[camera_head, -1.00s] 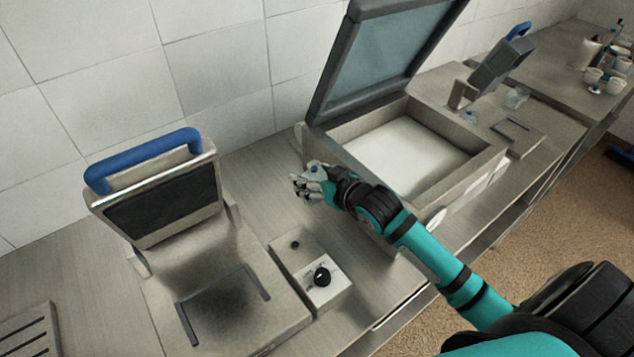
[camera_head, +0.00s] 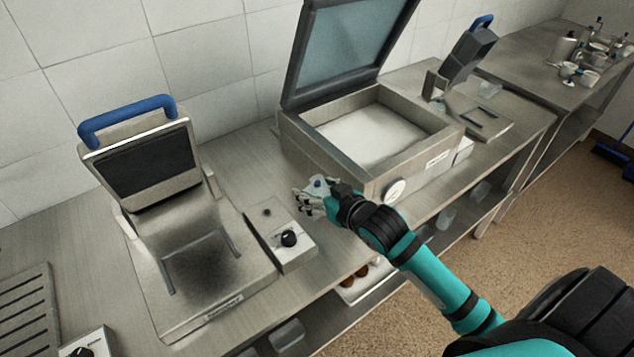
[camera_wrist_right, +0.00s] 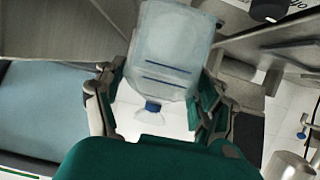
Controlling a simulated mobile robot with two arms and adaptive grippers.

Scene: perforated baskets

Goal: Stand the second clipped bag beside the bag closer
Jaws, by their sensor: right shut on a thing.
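My right gripper (camera_head: 315,200) is shut on a clear bag with a blue clip, above the bench left of the open chamber machine. In the right wrist view, the translucent bag (camera_wrist_right: 165,55) with blue lines sits between the fingers, its blue clip (camera_wrist_right: 152,106) near the palm. In the head view the bag is small and mostly hidden by the fingers. Two machines have blue handles, a large one (camera_head: 150,165) at left and a small one (camera_head: 470,55) at back right; I cannot tell which is the bag closer. A small clear item (camera_head: 489,89) stands by the small one. My left gripper is not in view.
The open chamber machine (camera_head: 441,138) has its lid (camera_head: 345,45) raised. A dial box (camera_head: 285,240) stands between it and the left machine. A slatted plate (camera_head: 30,310) lies at far left. Cups (camera_head: 590,78) stand on the far bench.

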